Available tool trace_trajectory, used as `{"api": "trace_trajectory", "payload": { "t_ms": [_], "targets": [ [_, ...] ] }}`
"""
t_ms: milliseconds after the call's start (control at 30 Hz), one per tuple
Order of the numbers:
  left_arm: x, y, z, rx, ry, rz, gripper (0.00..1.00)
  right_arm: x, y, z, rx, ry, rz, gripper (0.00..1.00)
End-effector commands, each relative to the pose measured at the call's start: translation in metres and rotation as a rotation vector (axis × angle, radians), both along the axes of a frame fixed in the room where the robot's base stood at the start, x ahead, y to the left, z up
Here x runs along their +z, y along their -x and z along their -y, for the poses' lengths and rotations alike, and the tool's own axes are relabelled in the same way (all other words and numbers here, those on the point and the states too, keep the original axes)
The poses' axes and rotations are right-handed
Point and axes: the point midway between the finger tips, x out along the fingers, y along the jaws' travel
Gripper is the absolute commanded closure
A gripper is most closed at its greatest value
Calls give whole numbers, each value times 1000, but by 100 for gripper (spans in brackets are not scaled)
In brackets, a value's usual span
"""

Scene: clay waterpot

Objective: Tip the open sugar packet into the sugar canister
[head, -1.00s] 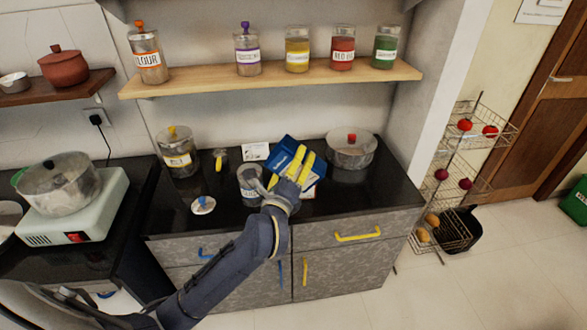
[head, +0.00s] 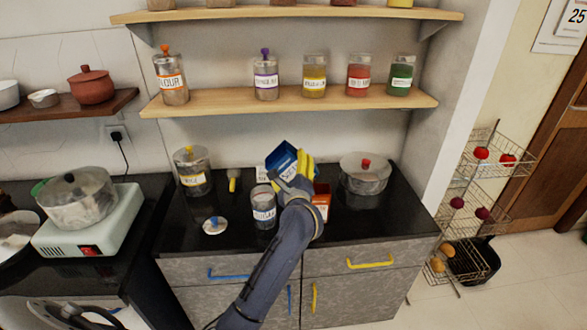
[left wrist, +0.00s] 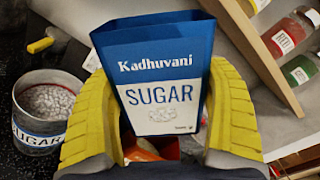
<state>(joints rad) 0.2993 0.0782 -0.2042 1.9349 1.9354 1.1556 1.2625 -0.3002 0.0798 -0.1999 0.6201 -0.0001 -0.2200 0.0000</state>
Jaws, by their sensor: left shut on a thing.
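The blue and white sugar packet (head: 281,158) is held between the yellow fingers of my left gripper (head: 295,170), raised above the counter. In the left wrist view the packet (left wrist: 158,72) has its label facing me, and the yellow fingers of my gripper (left wrist: 160,105) lie along its two sides. The sugar canister (head: 263,208) stands upright and open on the counter, left of and below the packet. In the left wrist view the canister (left wrist: 42,135) shows white grains inside. A white lid with a blue knob (head: 214,225) lies left of the canister. My right gripper is not in view.
An orange-red box (head: 321,203) stands right of my gripper. A lidded steel pot (head: 364,176) is at the right. A yellow-knobbed jar (head: 193,172) is at the back left. A wooden shelf (head: 290,104) with several jars hangs above. The front left counter is mostly clear.

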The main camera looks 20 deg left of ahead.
Motion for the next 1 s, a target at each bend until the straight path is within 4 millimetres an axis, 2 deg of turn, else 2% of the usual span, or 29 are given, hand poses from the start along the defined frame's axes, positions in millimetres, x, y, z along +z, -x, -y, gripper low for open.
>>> {"api": "trace_trajectory", "payload": {
  "t_ms": [200,500,1000],
  "targets": [
    [1,0,0,-1,-77,-43,59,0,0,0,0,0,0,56],
    [3,0,-1,0,-60,-32,59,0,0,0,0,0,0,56],
    [18,4,-5,-1,-267,-157,59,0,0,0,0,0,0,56]
  ]
}}
